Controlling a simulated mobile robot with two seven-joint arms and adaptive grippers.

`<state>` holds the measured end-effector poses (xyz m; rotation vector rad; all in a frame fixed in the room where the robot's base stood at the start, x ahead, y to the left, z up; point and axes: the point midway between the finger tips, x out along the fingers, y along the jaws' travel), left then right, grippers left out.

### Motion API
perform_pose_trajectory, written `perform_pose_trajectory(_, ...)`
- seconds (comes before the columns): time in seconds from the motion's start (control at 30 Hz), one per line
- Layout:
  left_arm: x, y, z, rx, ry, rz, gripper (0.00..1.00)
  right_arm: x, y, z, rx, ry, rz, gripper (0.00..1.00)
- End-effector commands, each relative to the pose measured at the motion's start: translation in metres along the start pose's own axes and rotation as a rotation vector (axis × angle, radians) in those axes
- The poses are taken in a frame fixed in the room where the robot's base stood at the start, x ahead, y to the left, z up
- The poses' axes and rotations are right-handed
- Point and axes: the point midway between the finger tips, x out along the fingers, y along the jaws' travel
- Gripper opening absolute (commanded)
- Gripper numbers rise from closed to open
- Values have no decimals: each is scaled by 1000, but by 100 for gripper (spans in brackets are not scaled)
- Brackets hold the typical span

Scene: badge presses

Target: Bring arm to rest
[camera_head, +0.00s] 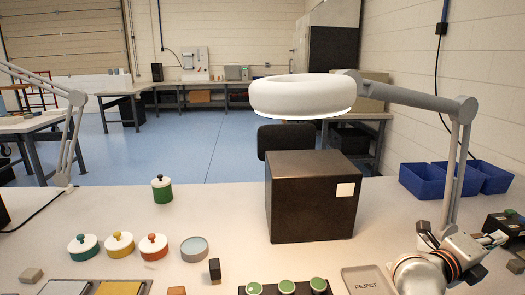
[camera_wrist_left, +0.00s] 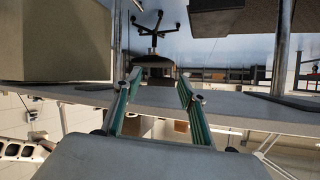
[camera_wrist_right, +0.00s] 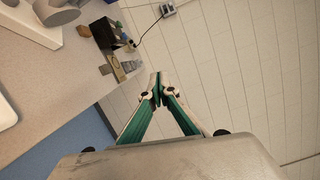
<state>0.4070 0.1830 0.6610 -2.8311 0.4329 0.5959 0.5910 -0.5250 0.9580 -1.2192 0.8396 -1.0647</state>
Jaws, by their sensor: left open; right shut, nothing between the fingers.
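My right gripper (camera_head: 498,238) is at the right edge of the table in the head view, with my arm reaching in from the lower right. In the right wrist view my right gripper (camera_wrist_right: 157,88) has its fingertips together with nothing between them, against a pale wall. My left gripper is out of the head view. In the left wrist view my left gripper (camera_wrist_left: 158,85) has its fingers spread apart and empty, with the table edge and a chair behind it.
The table holds a black box (camera_head: 298,205), lidded pots such as the green one (camera_head: 162,193), a round dish (camera_head: 195,249), a REJECT tray (camera_head: 367,281) and a row of green-topped pieces (camera_head: 287,286). Blue bins (camera_head: 422,181) stand at right. A ring lamp (camera_head: 302,97) hangs above.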

Motion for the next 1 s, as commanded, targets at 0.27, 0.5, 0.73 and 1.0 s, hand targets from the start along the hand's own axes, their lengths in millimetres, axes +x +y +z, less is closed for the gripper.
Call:
perform_pose_trajectory(0.27,-8,-2,7,-9,-38,-2,41,-97,-45,29,-468,-381,-585,0)
perform_pose_trajectory(0.5,-16,0,24,-20,-87,0,41,-228,46,45,-914,-869,-836,0)
perform_pose_trajectory(0.73,-24,2,38,-30,-127,3,41,-321,164,-11,-1292,-1273,-877,0)
perform_pose_trajectory(1.0,-32,4,53,-40,-168,7,41,-381,264,-127,-1677,-1621,-809,0)
